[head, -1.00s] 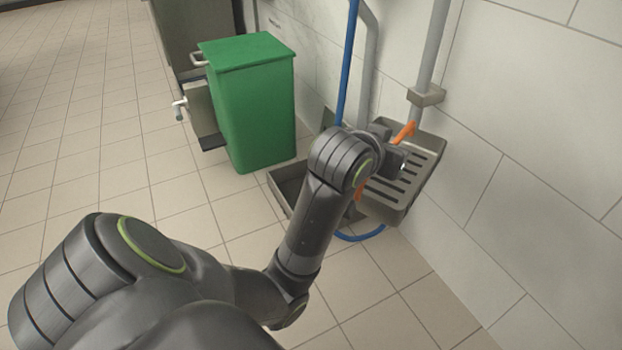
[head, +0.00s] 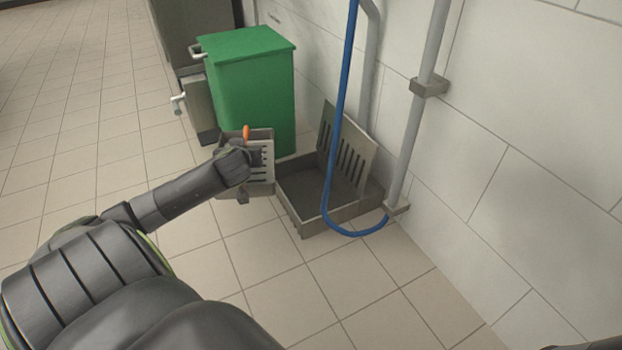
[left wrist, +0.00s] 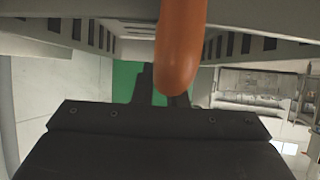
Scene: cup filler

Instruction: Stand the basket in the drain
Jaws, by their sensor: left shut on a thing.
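The basket (head: 261,181) is a grey slotted metal box with an orange handle (head: 246,132). My left gripper (head: 252,158) is shut on it; arm and wrist cover part of the basket. In the left wrist view the orange handle (left wrist: 180,45) crosses the top centre, with the slotted basket (left wrist: 60,32) behind it. The drain (head: 300,210) is an open, dark rectangular pit with a metal rim on the floor. The basket is left of the drain and close to its left rim; I cannot tell its exact height. My right gripper is not in view.
A slotted grate (head: 347,142) leans upright at the drain's back. A blue hose (head: 338,130) hangs down and loops over the drain's front right. A grey pipe (head: 415,130) runs down the wall. A green bin (head: 250,85) stands behind the basket. Front floor is clear.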

